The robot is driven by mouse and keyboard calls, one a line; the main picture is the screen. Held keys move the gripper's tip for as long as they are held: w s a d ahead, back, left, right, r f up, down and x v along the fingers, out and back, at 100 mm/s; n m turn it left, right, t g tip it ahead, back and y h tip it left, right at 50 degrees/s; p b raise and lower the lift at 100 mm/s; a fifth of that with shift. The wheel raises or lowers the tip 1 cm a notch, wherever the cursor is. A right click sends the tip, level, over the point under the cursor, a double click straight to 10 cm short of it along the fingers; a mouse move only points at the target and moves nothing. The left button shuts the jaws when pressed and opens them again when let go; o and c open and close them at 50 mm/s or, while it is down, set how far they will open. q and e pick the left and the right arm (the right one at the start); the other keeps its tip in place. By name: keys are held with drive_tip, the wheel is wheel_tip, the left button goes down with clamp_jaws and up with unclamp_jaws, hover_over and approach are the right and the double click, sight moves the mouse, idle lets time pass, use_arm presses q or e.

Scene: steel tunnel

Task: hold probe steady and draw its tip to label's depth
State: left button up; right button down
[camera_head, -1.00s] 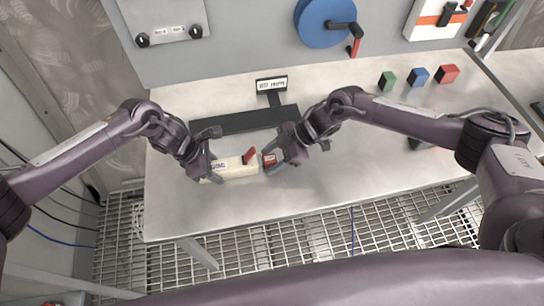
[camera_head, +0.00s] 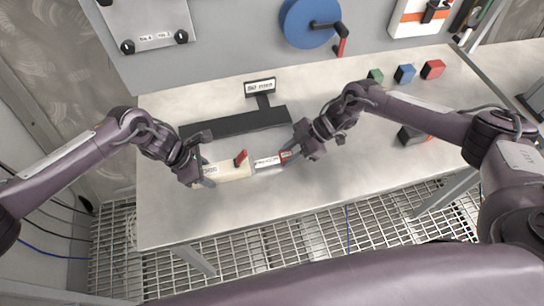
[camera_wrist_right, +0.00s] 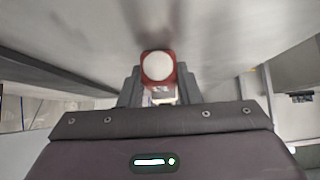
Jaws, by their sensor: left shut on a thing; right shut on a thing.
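The probe lies low over the table, its cream body (camera_head: 234,171) at the left and a red lever (camera_head: 240,157) standing up from it. A grey marked section (camera_head: 267,163) shows between the body and the red tip (camera_head: 287,156). My left gripper (camera_head: 204,172) is shut on the left end of the body. My right gripper (camera_head: 293,153) is shut on the red tip. The right wrist view shows the red tip (camera_wrist_right: 169,86) with a white round face between the fingers. The label (camera_head: 260,87) stands on a dark post behind; its text is too small to read surely.
A dark bar-shaped stand (camera_head: 235,123) lies behind the probe. Green (camera_head: 376,76), blue (camera_head: 404,74) and red (camera_head: 432,69) blocks sit at the back right. A dark block (camera_head: 411,136) sits near my right forearm. The table front is clear.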

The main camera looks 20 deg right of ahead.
use_arm(q)
drive_tip(key=shift+a, duration=0.15)
use_arm(e)
drive_tip(key=shift+d, duration=0.45)
use_arm(q)
drive_tip(key=shift+a, duration=0.1)
use_arm(e)
drive_tip(key=shift+a, duration=0.1)
drive_tip(key=c, duration=1)
unclamp_jaws()
drive_tip(key=shift+c, duration=0.2)
drive_tip(key=v, duration=1.2)
